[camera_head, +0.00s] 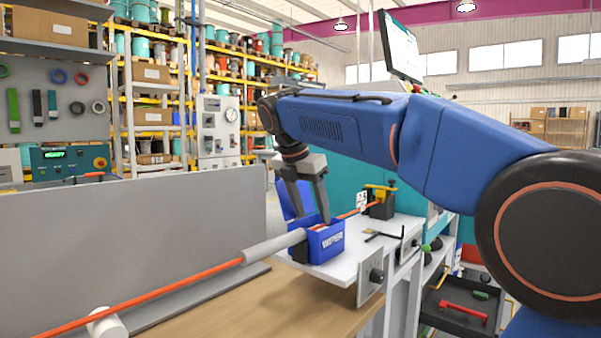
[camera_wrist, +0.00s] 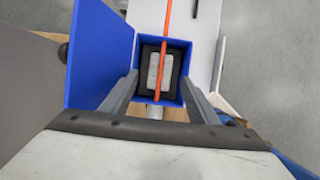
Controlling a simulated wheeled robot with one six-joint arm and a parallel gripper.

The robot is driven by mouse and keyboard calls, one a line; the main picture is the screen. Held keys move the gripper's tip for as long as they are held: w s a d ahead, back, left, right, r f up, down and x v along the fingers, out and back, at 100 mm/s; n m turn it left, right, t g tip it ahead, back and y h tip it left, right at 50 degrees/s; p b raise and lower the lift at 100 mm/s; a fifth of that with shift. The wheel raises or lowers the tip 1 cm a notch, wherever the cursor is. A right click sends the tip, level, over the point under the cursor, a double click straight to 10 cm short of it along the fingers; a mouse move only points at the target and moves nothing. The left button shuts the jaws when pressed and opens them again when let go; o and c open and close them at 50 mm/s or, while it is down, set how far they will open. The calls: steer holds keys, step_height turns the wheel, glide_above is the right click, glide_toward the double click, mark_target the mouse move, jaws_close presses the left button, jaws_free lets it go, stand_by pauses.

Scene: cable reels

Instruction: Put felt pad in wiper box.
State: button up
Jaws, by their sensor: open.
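The blue wiper box (camera_head: 327,244) stands on the white bench plate with its lid (camera_wrist: 98,55) swung open to the left. In the wrist view its inside (camera_wrist: 184,92) shows a black frame around a pale grey-white pad (camera_wrist: 153,72), which looks like the felt pad. The orange cable (camera_wrist: 163,62) runs across the pad in that view. My gripper (camera_head: 312,217) points down at the box. In the wrist view my gripper (camera_wrist: 160,77) is open, its fingers apart on either side of the pad, with nothing held. Whether the fingertips touch the box is unclear.
The orange cable (camera_head: 170,294) enters the box through a grey sleeve (camera_head: 273,246). A grey panel (camera_head: 130,240) stands at left. Behind the box are a yellow-and-black clamp (camera_head: 381,204) and a black hex key (camera_head: 384,235) on the white plate (camera_head: 345,269).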

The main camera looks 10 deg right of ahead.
steer(key=v, duration=1.2)
steer(key=s+d+f+m+y, duration=0.1)
steer(key=s+d+f+m, duration=0.3)
steer(key=s+f+m, duration=0.4)
steer(key=s+d+f+m+t+y, duration=0.1)
steer(key=s+d+f+m, duration=0.3)
steer(key=f, duration=1.5)
steer(key=s+d+f+m+t+y, duration=0.1)
steer(key=s+d+f+m, duration=0.4)
steer(key=s+f+m, duration=0.8)
steer(key=s, duration=0.4)
steer(key=shift+f+y, duration=0.3)
steer(key=shift+y, duration=0.1)
steer(key=shift+s, duration=0.1)
steer(key=shift+c, duration=0.2)
